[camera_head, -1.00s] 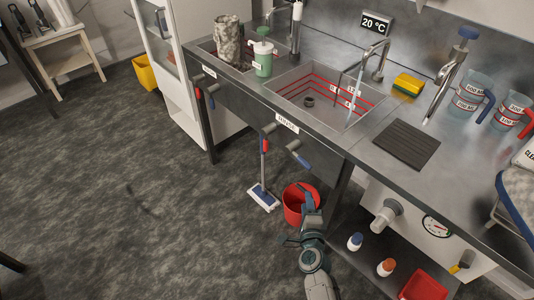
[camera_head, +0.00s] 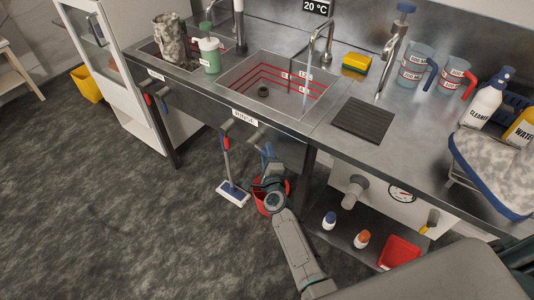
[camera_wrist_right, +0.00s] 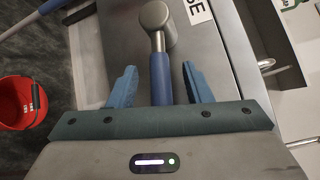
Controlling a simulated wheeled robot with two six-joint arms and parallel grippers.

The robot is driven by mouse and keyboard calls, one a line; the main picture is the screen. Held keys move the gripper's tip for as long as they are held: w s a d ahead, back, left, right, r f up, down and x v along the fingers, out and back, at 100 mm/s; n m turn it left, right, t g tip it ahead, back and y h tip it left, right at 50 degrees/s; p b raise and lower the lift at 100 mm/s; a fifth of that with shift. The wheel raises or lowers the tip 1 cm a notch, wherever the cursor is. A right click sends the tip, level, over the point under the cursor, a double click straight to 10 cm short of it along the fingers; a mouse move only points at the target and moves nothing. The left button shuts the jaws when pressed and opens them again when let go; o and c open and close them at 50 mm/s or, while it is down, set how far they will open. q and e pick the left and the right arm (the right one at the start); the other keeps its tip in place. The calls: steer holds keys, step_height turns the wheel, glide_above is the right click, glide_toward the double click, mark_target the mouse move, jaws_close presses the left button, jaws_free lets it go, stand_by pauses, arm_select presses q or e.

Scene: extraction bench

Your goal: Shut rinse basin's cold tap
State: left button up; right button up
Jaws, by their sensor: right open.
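The rinse basin (camera_head: 232,82) is set in the steel bench, with its label (camera_head: 245,117) on the front edge. A thin stream of water (camera_head: 305,92) runs from its spout (camera_head: 325,42). The basin's cold tap (camera_head: 256,134) is on the front panel, right of the red-handled tap (camera_head: 226,141). The right wrist view shows its round metal hub (camera_wrist_right: 155,17) and blue lever (camera_wrist_right: 160,78). My right gripper (camera_head: 267,154) is open at that lever. In the wrist view, its blue fingers (camera_wrist_right: 158,72) stand either side of the lever, with gaps visible. My left gripper is out of view.
A red bucket (camera_head: 263,206) and a floor brush (camera_head: 233,193) stand below the basin. A dark drain mat (camera_head: 363,119), a yellow sponge (camera_head: 356,63) and measuring jugs (camera_head: 415,66) are on the bench. Open floor lies at the left.

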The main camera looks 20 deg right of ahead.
steer(key=shift+w, duration=0.3)
jaws_close()
steer(key=shift+d, duration=0.1)
